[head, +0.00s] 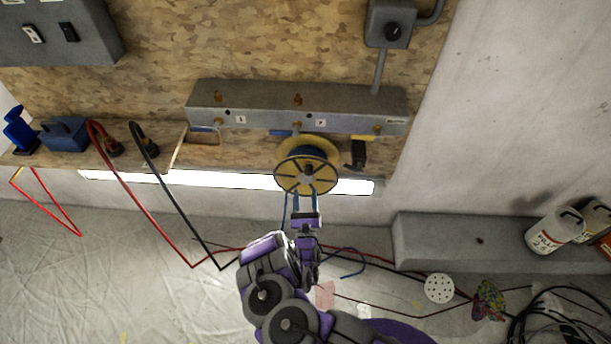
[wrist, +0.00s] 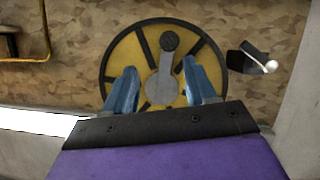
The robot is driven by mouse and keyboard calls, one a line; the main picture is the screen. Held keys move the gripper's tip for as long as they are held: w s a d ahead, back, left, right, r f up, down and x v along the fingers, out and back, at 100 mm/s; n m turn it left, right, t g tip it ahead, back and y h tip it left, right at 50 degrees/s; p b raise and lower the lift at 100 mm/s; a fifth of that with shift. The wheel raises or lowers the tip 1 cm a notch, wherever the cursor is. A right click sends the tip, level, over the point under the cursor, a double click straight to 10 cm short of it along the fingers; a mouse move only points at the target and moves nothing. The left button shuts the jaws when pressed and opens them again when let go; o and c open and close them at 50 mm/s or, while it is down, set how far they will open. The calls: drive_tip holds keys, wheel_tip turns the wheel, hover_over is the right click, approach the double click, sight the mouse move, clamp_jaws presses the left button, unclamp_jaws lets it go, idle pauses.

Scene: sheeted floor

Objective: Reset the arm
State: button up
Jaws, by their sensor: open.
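My gripper (head: 304,203) is at the end of my purple and grey arm, raised toward the wall bench. Its two blue fingers stand apart in the wrist view (wrist: 164,90), with nothing held between them. In front of the fingers is a yellow reel (head: 291,186) with dark spokes and a grey crank, mounted below a grey metal box. In the wrist view the reel (wrist: 190,55) fills the space behind the fingers, and its crank knob shows between them. I cannot tell whether the fingertips touch the reel.
The grey box (head: 245,97) runs along the wooden wall. A black fitting (head: 358,153) sits right of the reel. Red and black cables (head: 165,205) hang at left and cross the floor. A grey ledge (head: 440,240) with white containers (head: 553,232) stands at right. Sheeted floor is open at lower left.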

drive_tip(key=w+a+r+m+g+h, duration=0.15)
drive_tip(key=w+a+m+g, duration=0.65)
drive_tip(key=m, duration=0.8)
drive_tip(key=s+a+r+m+g+y, duration=0.15)
drive_tip(key=s+r+m+g, duration=0.25)
drive_tip(key=r, duration=0.4)
drive_tip(key=s+r+m+g+y, duration=0.3)
drive_tip(key=s+r, duration=0.1)
drive_tip(key=r, duration=0.5)
drive_tip(key=s+d+r+m+g+h, duration=0.1)
drive_tip(key=s+d+r+m+g, duration=0.15)
drive_tip(key=s+d+r, duration=0.45)
drive_tip(key=s+d+r+m+g, duration=0.2)
drive_tip(key=s+d+r+m, duration=0.25)
drive_tip(key=s, duration=0.55)
drive_tip(key=s+d+r+m+g+h, duration=0.1)
drive_tip(key=s+d+r+m, duration=0.1)
drive_tip(key=s+d, duration=0.3)
drive_tip(key=s+d+r+m+g+h, duration=0.1)
drive_tip(key=s+d+m, duration=0.3)
drive_tip(key=s, duration=0.8)
drive_tip(key=s+d+r+m+g+h, duration=0.1)
drive_tip(key=s+d+r+m+g, duration=0.1)
drive_tip(key=s+d, duration=0.4)
drive_tip(key=shift+s+r+m+g, duration=0.35)
drive_tip(key=shift+s+r+m, duration=0.35)
drive_tip(key=shift+s, duration=0.45)
